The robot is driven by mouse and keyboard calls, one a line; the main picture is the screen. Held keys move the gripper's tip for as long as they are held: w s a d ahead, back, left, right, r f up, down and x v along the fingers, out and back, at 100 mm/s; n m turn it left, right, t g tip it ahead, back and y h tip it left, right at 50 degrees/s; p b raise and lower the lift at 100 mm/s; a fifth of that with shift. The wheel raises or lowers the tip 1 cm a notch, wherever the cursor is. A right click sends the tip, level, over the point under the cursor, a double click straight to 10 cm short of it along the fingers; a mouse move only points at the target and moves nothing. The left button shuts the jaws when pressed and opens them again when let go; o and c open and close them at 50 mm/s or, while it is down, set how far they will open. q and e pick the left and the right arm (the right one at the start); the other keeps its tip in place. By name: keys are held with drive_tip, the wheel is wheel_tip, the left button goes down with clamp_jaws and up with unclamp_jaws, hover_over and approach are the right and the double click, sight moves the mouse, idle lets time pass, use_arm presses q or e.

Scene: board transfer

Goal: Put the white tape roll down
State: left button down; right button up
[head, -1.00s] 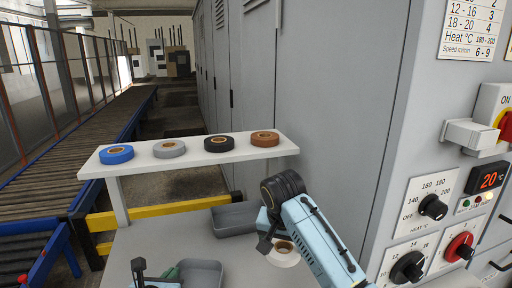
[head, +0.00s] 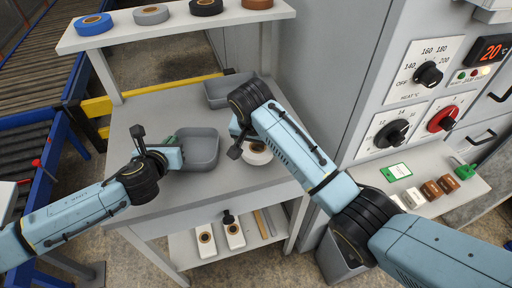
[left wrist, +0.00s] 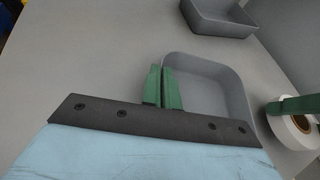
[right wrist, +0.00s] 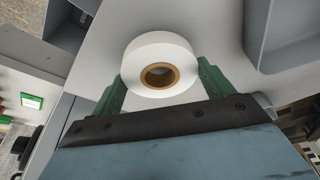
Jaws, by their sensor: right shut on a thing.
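The white tape roll (head: 257,155), with a brown core, is by the right part of the grey table. My right gripper (right wrist: 160,82) is shut on it, with a green finger on each side in the right wrist view. The roll also shows at the right edge of the left wrist view (left wrist: 297,130). I cannot tell whether it touches the table. My arm hides part of it in the head view. My left gripper (left wrist: 163,88) is shut and empty, its green fingers together beside the near grey tray (head: 200,150).
A second grey tray (head: 228,90) stands at the back of the table (head: 165,105). A raised shelf (head: 125,30) behind holds blue, grey, black and brown rolls. A control panel (head: 405,110) stands at the right. Table space between the trays and the roll is clear.

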drive_tip(key=shift+f, duration=0.9)
drive_tip(key=shift+f, duration=0.1)
drive_tip(key=o, duration=1.1)
